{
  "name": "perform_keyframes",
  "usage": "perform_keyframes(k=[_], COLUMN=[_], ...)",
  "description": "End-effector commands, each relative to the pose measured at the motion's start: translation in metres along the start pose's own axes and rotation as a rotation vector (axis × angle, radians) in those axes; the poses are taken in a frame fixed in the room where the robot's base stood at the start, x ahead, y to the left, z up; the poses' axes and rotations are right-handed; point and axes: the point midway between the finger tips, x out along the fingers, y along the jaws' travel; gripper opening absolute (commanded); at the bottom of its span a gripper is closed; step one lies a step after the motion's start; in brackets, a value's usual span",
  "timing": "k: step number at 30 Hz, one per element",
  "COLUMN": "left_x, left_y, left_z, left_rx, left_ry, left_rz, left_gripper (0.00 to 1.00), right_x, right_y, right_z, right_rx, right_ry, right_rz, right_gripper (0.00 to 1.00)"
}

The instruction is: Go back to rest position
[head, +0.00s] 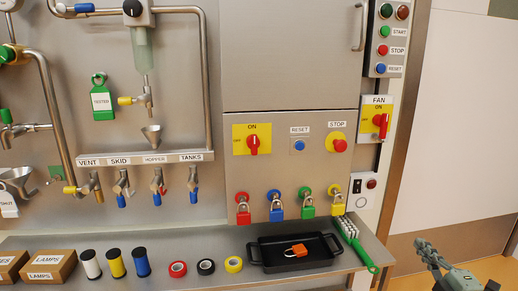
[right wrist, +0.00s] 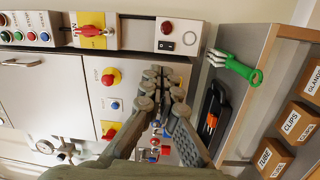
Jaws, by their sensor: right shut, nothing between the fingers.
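My right gripper (head: 428,250) is at the lower right of the head view, right of the bench, in front of the pale wall and clear of the panel. It is shut and empty. In the right wrist view the fingers (right wrist: 163,84) come together at the tips, in front of the panel. My left gripper is out of view.
Several coloured padlocks hang on the panel (head: 290,170). Lower shelf boxes (right wrist: 297,121) show in the wrist view.

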Motion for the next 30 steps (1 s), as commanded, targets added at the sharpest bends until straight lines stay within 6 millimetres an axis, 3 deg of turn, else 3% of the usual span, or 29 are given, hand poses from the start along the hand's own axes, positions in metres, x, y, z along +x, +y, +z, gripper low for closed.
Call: perform_keyframes(k=[1,5,9,11,15,18,21,24,30], left_x=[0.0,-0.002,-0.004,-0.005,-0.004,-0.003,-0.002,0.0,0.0], left_y=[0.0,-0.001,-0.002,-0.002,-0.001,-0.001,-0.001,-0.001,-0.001], left_z=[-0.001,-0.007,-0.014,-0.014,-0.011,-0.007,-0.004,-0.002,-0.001], left_rx=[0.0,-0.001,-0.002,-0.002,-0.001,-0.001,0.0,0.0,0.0], left_ry=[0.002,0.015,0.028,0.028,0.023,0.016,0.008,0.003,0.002], left_rz=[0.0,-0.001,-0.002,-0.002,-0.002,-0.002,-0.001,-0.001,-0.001], left_gripper=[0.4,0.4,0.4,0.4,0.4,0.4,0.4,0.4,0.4], right_x=[-0.009,-0.034,-0.078,-0.104,-0.174,-0.222,-0.259,-0.282,-0.296], right_y=[-0.024,-0.081,-0.152,-0.186,-0.255,-0.288,-0.307,-0.317,-0.321], right_z=[0.001,0.006,-0.001,-0.011,-0.047,-0.076,-0.102,-0.118,-0.128], right_rx=[0.083,0.282,0.495,0.589,0.78,0.875,0.936,0.967,0.983], right_ry=[-0.063,-0.234,-0.435,-0.53,-0.749,-0.878,-0.973,-1.033,-1.065], right_rz=[-0.044,-0.16,-0.319,-0.401,-0.61,-0.746,-0.853,-0.921,-0.961], right_gripper=[0.0,0.0,0.0,0.0,0.0,0.0,0.0,0.0,0.0])
